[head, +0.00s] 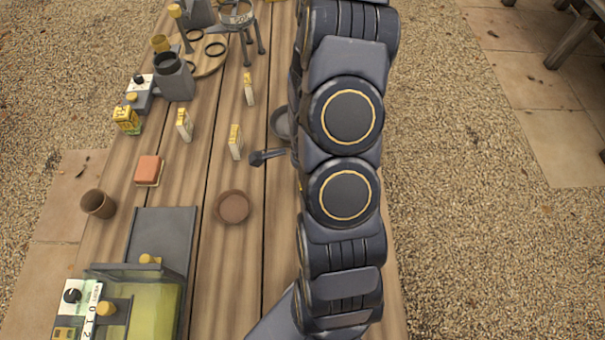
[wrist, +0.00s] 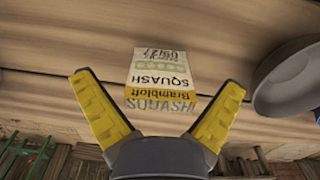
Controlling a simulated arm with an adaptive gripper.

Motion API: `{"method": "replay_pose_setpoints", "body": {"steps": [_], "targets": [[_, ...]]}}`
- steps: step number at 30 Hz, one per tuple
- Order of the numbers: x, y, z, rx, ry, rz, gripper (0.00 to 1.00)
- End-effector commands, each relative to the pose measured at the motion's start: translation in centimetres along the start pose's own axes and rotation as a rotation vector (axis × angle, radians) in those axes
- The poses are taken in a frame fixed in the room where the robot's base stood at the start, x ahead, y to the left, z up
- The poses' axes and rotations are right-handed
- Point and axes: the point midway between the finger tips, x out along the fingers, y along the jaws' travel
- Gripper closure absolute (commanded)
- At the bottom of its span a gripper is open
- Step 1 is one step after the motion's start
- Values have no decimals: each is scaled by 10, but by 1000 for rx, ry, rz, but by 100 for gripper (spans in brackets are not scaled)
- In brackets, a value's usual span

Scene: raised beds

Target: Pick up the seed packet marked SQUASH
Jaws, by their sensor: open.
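The seed packet marked SQUASH (wrist: 160,72) shows in the wrist view, pale with a yellow and blue band reading Brambloft SQUASH. My gripper (wrist: 158,82) is open, its two yellow-padded fingers spread on either side of the packet in the picture. Gaps show on both sides, and no contact is visible. In the head view my arm hides the gripper or most of it. Small upright packets stand there at the back (head: 249,88), at the left (head: 184,124) and nearer the arm (head: 235,141). Their print is too small to tell which is SQUASH.
A grey round dish (wrist: 287,80) is right of the packet in the wrist view. The wooden table also holds a brown saucer (head: 232,220), an orange block (head: 148,170), a terracotta pot (head: 98,204), a grey canister (head: 175,78) and a lidded box (head: 160,240).

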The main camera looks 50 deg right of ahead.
Motion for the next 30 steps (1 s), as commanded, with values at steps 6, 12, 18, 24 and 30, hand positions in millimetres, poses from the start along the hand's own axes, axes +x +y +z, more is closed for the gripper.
{"method": "replay_pose_setpoints", "body": {"steps": [6, 12, 18, 24, 30], "targets": [[1, 0, 0, -1, 1, 0, 3], [1, 0, 0, -1, 1, 1, 45], [1, 0, 0, 0, 2, 0, 60], [1, 0, 0, 0, 2, 0, 60], [0, 0, 0, -1, 2, -1, 60]]}}
